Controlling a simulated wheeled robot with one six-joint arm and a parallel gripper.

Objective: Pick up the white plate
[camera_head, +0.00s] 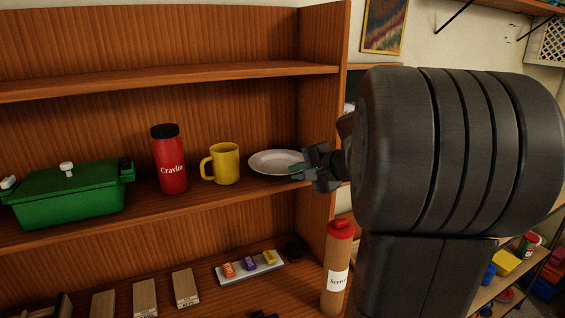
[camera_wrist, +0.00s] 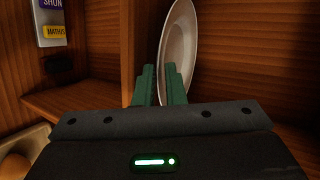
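The white plate (camera_head: 272,161) lies on the middle shelf, right of the yellow mug. In the wrist view the plate (camera_wrist: 180,45) shows nearly edge-on, just beyond my fingertips. My gripper (camera_head: 297,173) is at the plate's right, front side, with its two green fingers a little apart. In the wrist view my gripper (camera_wrist: 163,72) has a narrow gap between the fingers, in line with the plate's near rim. The fingers hide the lower part of the plate there, and I cannot tell whether they touch it.
The yellow mug (camera_head: 224,164), red bottle (camera_head: 169,165) and green pot (camera_head: 70,195) stand left of the plate. The shelf's side panel (camera_head: 322,100) rises close to my gripper. A tube with a red cap (camera_head: 338,270) stands below, near my arm.

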